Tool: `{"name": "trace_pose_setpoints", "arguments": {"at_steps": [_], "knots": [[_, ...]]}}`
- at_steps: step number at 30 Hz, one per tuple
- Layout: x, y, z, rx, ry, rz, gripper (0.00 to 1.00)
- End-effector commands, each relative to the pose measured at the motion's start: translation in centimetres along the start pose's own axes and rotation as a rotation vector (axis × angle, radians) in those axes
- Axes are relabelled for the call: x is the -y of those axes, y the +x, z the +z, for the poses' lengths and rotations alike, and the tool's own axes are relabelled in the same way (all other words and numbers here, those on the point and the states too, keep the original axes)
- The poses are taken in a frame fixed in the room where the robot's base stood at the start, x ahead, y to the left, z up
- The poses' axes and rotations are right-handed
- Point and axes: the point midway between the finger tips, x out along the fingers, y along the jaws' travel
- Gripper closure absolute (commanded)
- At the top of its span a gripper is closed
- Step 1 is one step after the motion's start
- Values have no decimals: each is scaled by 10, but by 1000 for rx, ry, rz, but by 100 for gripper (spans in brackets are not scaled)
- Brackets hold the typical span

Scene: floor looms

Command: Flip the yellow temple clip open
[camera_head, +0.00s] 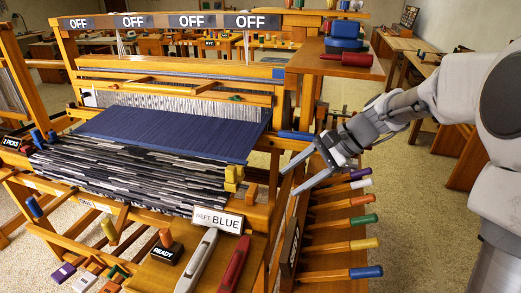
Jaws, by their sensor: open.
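A small yellow clip (232,177) sits at the right edge of the woven cloth on the loom. I take it for the temple clip; it is too small to tell whether it is open or shut. The cloth (120,172) is striped black, grey and white, with blue warp (172,132) behind it. My gripper (288,183) is open and empty, to the right of the clip. Its two fingers point left, with a clear gap in the picture between their tips and the clip.
Levers with coloured knobs (364,219) stick out below my gripper. A "WEFT BLUE" sign (218,219) stands below the clip. White (197,261) and red (232,265) shuttles lie on the front bench beside a "READY" block (166,251). A wooden shelf (350,68) holds spools at upper right.

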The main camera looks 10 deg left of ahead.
Motion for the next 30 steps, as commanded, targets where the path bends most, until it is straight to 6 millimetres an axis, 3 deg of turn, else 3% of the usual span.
{"name": "trace_pose_setpoints", "arguments": {"at_steps": [1,9,21,27,30], "knots": [[4,12,-14,43,49,-23,43],[34,53,-70,278,300,-162,43],[56,92,-162,623,638,-376,43],[58,97,-187,714,718,-435,43],[60,99,-190,729,731,-445,43]]}}
